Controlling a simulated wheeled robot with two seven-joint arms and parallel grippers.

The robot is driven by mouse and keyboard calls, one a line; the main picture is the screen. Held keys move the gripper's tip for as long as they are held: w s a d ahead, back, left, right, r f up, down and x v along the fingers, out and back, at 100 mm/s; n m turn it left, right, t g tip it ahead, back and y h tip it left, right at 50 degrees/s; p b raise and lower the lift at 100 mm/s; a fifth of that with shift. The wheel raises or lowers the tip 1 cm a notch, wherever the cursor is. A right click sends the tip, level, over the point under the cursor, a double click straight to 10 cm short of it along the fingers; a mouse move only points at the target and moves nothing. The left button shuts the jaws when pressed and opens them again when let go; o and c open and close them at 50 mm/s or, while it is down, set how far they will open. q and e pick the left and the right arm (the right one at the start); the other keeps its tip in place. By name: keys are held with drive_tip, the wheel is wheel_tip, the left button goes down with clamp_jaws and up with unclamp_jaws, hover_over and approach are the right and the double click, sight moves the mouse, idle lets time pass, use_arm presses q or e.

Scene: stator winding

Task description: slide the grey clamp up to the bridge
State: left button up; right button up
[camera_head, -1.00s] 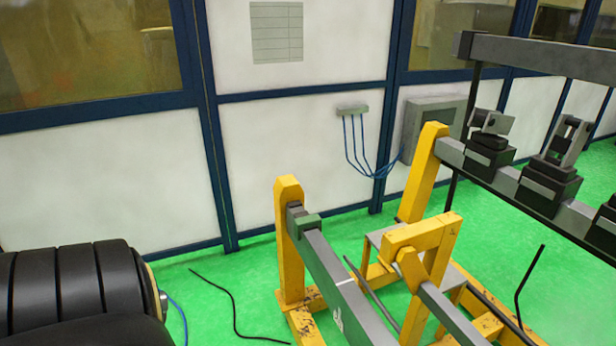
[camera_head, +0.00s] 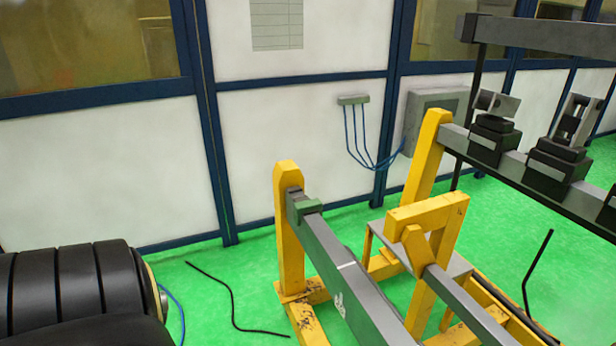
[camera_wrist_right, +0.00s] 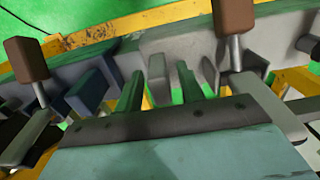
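In the head view, two grey clamps with dark bases, one at the left (camera_head: 496,104) and one at the right (camera_head: 572,124), sit on a grey rail at the right. I cannot tell which is the task's clamp. A yellow bridge-like frame (camera_head: 428,211) stands over a lower beam in front. In the right wrist view, my right gripper (camera_wrist_right: 160,88) has two green-tinted fingers apart, with a grey upright piece (camera_wrist_right: 157,78) showing between them; contact is unclear. Brown-handled fittings stand left (camera_wrist_right: 27,60) and right (camera_wrist_right: 234,20) of the fingers. My left gripper is out of view.
A grey overhead bar (camera_head: 545,36) spans above the clamps. A black ribbed cylinder (camera_head: 80,285) is at lower left. A cable (camera_head: 233,305) lies on the green floor.

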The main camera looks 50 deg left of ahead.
drive_tip(key=shift+c, duration=1.4)
drive_tip(key=shift+a, duration=0.1)
drive_tip(key=shift+w+a+r+p, duration=0.1)
drive_tip(key=shift+w+a+p, duration=0.15)
drive_tip(key=shift+a+p, duration=0.55)
drive_tip(key=a, duration=0.1)
drive_tip(key=w+a, duration=0.1)
drive_tip(key=a, duration=0.3)
drive_tip(key=shift+w+a+p, duration=0.25)
drive_tip(key=shift+p, duration=0.05)
drive_tip(key=a, duration=0.1)
drive_tip(key=w+a, duration=0.1)
drive_tip(key=a, duration=0.1)
drive_tip(key=shift+a, duration=0.1)
drive_tip(key=shift+w+a, duration=0.25)
drive_tip(key=shift+a, duration=0.7)
drive_tip(key=shift+w+a, duration=0.3)
drive_tip(key=shift+a, duration=0.6)
drive_tip(key=shift+w+a, duration=0.25)
drive_tip(key=shift+a, duration=0.7)
